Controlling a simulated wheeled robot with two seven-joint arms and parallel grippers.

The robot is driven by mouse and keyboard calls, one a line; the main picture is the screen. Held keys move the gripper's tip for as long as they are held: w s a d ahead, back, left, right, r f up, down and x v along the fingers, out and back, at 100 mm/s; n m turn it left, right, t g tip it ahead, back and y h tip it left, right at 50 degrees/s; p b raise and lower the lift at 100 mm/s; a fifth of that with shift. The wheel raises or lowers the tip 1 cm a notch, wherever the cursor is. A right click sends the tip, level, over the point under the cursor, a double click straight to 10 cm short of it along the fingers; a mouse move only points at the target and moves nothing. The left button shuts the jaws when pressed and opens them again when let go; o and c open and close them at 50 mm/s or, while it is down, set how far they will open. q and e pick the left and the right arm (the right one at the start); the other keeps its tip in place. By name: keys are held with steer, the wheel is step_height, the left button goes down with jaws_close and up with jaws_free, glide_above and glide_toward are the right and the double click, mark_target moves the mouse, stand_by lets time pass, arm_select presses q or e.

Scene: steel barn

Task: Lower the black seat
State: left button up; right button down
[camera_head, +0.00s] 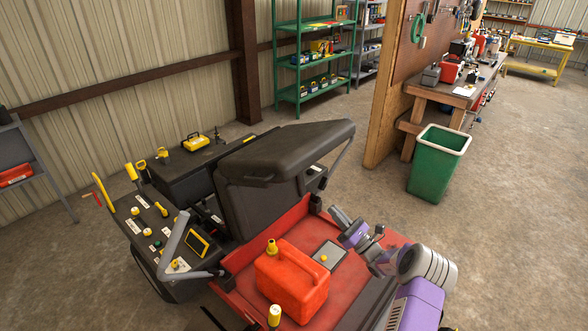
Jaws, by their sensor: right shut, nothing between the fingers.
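The black seat (282,155) is on the red machine in the middle of the view. It is tilted up, with its broad black side raised and its top edge leaning to the right. My right gripper (338,214) is shut and empty. It is over the red deck (347,285), in front of and below the seat's raised edge, and appears apart from it. My left gripper is not in view.
A red fuel can (292,283) stands on the deck, left of my right arm. A control panel (150,235) with yellow-topped levers and a grey bent bar (174,243) lies to the left. A green bin (437,165) and a workbench (455,92) stand behind. The concrete floor at the right is clear.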

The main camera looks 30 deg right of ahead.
steer(key=p+x, duration=0.1)
steer(key=x, duration=1.3)
steer(key=shift+r, duration=0.25)
steer(key=shift+s, duration=0.1)
